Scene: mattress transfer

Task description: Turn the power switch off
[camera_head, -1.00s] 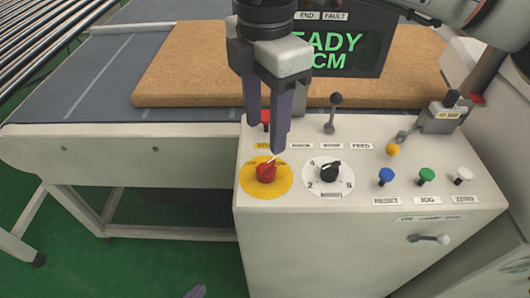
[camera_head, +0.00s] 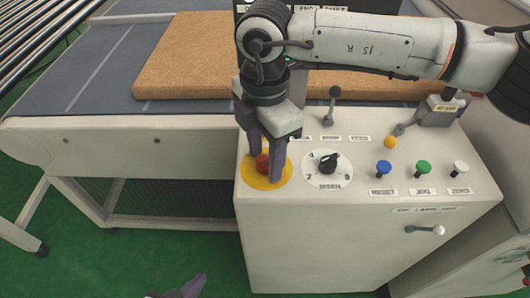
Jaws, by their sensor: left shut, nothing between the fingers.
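The power switch looks to be the red knob (camera_head: 262,164) on a round yellow plate (camera_head: 285,178), at the left of the console top. My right gripper (camera_head: 265,168), its arm coming in from the right, points down over it. Its two fingers stand apart, one on each side of the knob. The spacing looks open, and I cannot tell whether they touch the knob. The fingers hide part of the knob, so its angle is unclear. My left gripper (camera_head: 193,287) shows only in part at the bottom edge, shut and empty, well away from the console.
A black selector knob (camera_head: 329,162) sits just right of the yellow plate. Blue (camera_head: 383,167), green (camera_head: 423,167) and white (camera_head: 460,168) buttons line the right side. A lever (camera_head: 334,105) stands behind. My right arm covers most of the display. A brown mattress (camera_head: 190,60) lies on the conveyor.

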